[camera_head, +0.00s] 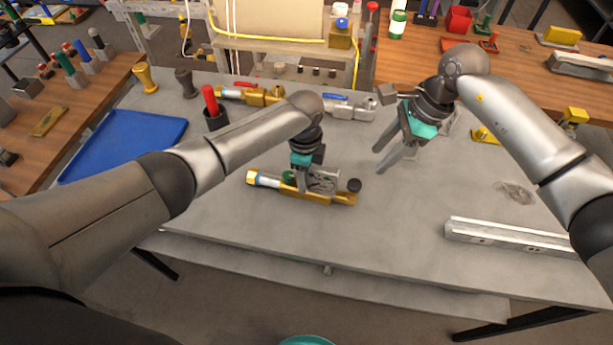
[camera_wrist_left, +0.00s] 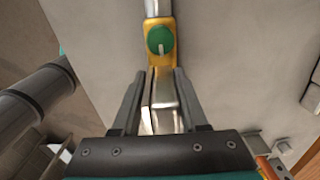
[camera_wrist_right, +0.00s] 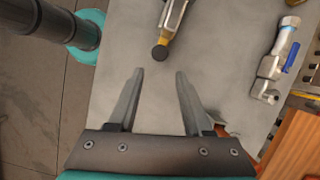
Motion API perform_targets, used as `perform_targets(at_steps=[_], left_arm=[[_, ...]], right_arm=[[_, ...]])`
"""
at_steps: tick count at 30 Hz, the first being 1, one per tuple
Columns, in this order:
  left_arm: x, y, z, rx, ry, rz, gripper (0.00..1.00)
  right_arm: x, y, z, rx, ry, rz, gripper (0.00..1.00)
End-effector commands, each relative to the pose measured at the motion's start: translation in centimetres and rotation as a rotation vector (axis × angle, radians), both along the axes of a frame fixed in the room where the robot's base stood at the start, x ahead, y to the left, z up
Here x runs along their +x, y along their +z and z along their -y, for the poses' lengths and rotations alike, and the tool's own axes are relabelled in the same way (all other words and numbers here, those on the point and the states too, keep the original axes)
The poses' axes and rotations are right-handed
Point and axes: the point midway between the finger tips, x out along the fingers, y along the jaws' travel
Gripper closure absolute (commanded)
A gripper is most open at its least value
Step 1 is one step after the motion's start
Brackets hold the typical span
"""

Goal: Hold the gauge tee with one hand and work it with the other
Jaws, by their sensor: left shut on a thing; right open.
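The gauge tee (camera_head: 335,197) lies across the middle of the grey bench, a yellow body with a green knob, a pale blue-banded left end and a black round cap on the right. My left gripper (camera_head: 303,187) is over its middle and shut on it. In the left wrist view the fingers flank a metallic part of the tee, just below the green knob (camera_wrist_left: 160,41). My right gripper (camera_head: 379,161) is open and empty, above and right of the tee. In the right wrist view the black cap (camera_wrist_right: 160,53) shows just beyond the open fingertips, apart from them.
A red-handled valve (camera_head: 252,95) and a blue-handled valve (camera_head: 347,107) lie at the back. A blue tray (camera_head: 125,140) and a red-handled tool in a black cup (camera_head: 212,108) are on the left. A metal rail (camera_head: 505,236) lies front right. The front middle is clear.

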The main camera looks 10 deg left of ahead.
Motion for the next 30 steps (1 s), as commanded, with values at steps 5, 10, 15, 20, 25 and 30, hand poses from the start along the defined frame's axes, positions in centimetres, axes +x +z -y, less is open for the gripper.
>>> perform_targets(at_steps=[5,10,15,20,25,30], left_arm=[[0.0,0.02,-0.06,0.001,0.001,-0.001,1.0],[0.0,0.02,-0.06,0.001,0.001,-0.001,1.0],[0.0,0.02,-0.07,0.001,0.001,-0.001,1.0],[0.0,0.02,-0.06,0.001,0.001,-0.001,1.0],[0.0,0.02,-0.07,0.001,0.001,-0.001,1.0],[0.0,0.02,-0.07,0.002,0.001,-0.001,1.0]], right_arm=[[0.0,0.0,0.0,0.0,0.0,0.0,0.5],[0.0,0.01,0.0,0.0,0.0,0.0,0.5],[0.0,0.0,0.0,0.0,0.0,0.0,0.5],[0.0,0.01,0.0,0.0,0.0,0.0,0.5],[0.0,0.0,0.0,0.0,0.0,0.0,0.5],[0.0,0.5,-0.4,-0.016,0.057,0.033,0.69]])
